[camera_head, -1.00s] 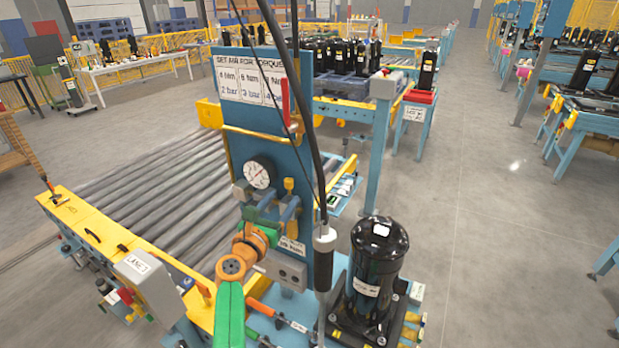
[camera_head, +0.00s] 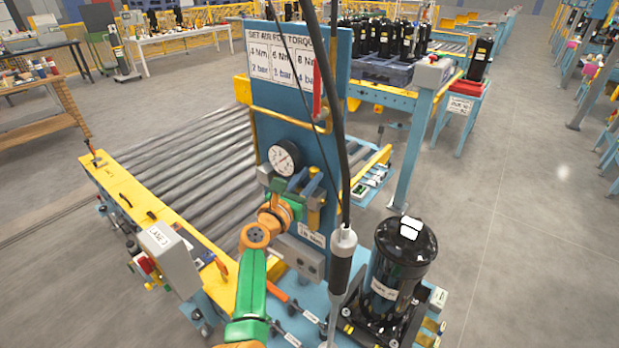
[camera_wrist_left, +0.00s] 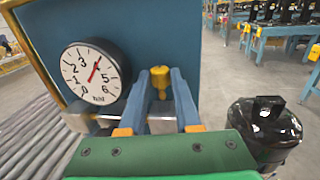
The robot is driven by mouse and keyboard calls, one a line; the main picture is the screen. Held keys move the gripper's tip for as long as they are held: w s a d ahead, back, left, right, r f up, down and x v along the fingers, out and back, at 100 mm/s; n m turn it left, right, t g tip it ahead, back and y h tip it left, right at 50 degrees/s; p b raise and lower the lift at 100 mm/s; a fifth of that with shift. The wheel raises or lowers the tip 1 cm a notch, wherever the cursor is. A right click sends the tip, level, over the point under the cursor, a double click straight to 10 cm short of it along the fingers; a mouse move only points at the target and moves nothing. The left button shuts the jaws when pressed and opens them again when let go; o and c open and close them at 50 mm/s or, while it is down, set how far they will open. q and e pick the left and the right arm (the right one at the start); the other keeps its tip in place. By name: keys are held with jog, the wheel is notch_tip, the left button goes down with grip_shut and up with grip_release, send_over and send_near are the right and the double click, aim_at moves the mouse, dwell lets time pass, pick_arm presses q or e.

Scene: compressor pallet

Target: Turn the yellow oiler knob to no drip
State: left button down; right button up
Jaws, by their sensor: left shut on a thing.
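The yellow oiler knob (camera_wrist_left: 160,82) stands upright on the blue panel and shows in the left wrist view between the two blue fingers of my left gripper (camera_wrist_left: 160,92). The gripper is shut on the knob. In the head view the left gripper (camera_head: 306,187) reaches up to the panel (camera_head: 318,110), right below the pressure gauge (camera_head: 285,158), and its fingers partly hide the knob. The gauge, also in the left wrist view (camera_wrist_left: 92,76), has a red needle pointing up and right, between 3 and 5. Any drip is not visible. My right gripper is not in view.
A black compressor (camera_head: 400,265) stands right of the panel. A hanging tool (camera_head: 342,262) on a dark cable is close to the right of my left arm. A grey control box (camera_head: 165,245) and roller conveyor (camera_head: 190,160) lie to the left.

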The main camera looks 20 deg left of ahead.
pick_arm(q)
jog(key=m+g+h+b, duration=0.1)
jog(key=m+h+b, duration=0.1)
jog(key=h+b, duration=0.1)
jog(key=a+m+g+h+b, duration=0.1)
jog(key=m+h+b, duration=0.1)
jog(key=h+b, duration=0.1)
jog(key=shift+w+f+m+g+h, duration=0.2)
jog(key=shift+m+g+h, duration=0.1)
jog(key=shift+m, duration=0.1)
jog(key=shift+r, duration=0.1)
jog(key=c, duration=0.6)
grip_release()
jog(key=shift+w, duration=0.1)
jog(key=shift+d, duration=0.15)
jog(key=shift+r, duration=0.1)
